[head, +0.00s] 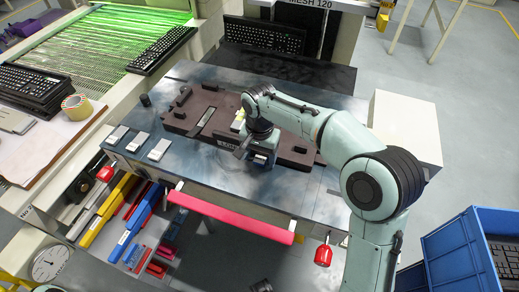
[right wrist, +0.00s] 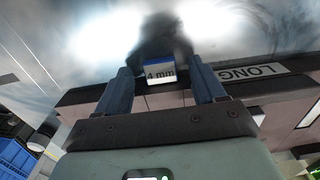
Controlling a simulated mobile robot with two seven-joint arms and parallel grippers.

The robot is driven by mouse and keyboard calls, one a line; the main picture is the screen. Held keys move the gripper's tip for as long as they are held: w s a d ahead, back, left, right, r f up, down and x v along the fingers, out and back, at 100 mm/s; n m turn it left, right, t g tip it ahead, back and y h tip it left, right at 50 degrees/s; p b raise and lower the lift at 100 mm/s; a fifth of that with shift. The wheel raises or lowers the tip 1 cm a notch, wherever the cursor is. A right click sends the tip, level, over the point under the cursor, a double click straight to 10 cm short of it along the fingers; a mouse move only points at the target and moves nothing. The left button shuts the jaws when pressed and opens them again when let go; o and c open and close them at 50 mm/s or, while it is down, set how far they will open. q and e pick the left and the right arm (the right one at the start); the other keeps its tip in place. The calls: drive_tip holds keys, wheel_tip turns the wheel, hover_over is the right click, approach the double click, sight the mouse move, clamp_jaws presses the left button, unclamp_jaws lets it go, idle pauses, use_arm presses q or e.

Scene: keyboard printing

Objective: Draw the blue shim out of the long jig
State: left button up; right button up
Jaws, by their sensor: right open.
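The long jig (head: 178,122) is a dark brown block lying on the steel worktable. Its LONG label (right wrist: 250,72) shows in the right wrist view. The blue shim (right wrist: 160,73), a small block with a blue edge and a white face marked 4 mm, stands at the jig's edge, its lower part hidden. My right gripper (right wrist: 163,88) is open, with one finger on each side of the shim and gaps between. In the head view my right gripper (head: 260,152) is over the jig's front edge and hides the shim. My left gripper is not in view.
Several light plates (head: 158,149) lie at the table's left. A red bar (head: 230,215) runs along the front edge. A white box (head: 405,125) stands at right, a blue crate (head: 465,255) at lower right. A keyboard (head: 265,35) lies behind. Bare table surrounds the jig's front.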

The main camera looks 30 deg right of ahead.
sight(251, 182)
drive_tip(key=shift+f, duration=0.1)
clamp_jaws()
drive_tip(key=shift+s+a+b, duration=0.3)
drive_tip(key=shift+s+a, duration=0.75)
drive_tip(key=shift+a, duration=0.2)
drive_tip(key=shift+s+a+b, duration=0.25)
drive_tip(key=shift+s+a, duration=0.8)
drive_tip(key=shift+a, duration=0.2)
drive_tip(key=shift+s+a+r+p, duration=1)
drive_tip(key=shift+s+a+r, duration=0.3)
drive_tip(key=shift+a+r, duration=0.25)
